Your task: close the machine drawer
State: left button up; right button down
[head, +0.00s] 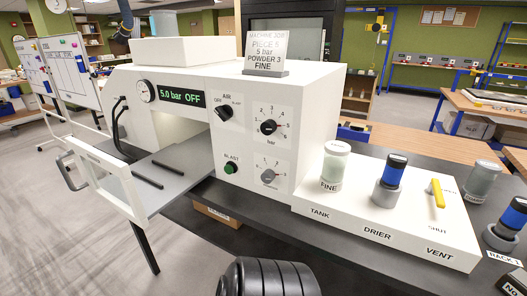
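The white machine (310,110) stands on a dark bench. Its drawer is pulled out to the left: a grey tray (165,185) with two thin black bars on it sticks out of the opening. The drawer's white front frame (140,205) stands upright at the tray's outer end, well apart from the machine body. A grey bar handle (67,175) sits on the outer side of that front. Neither of my grippers can be made out in the head view.
A black ribbed rounded shape, maybe part of me, rises at the bottom middle. The display reads 5.0 bar OFF. Right of the machine a white base (345,215) carries jars, blue-topped parts and a yellow lever (437,193). Open floor (50,240) lies left of the drawer.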

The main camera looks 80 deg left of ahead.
aim_at(139, 191)
jog(key=u, duration=4.05)
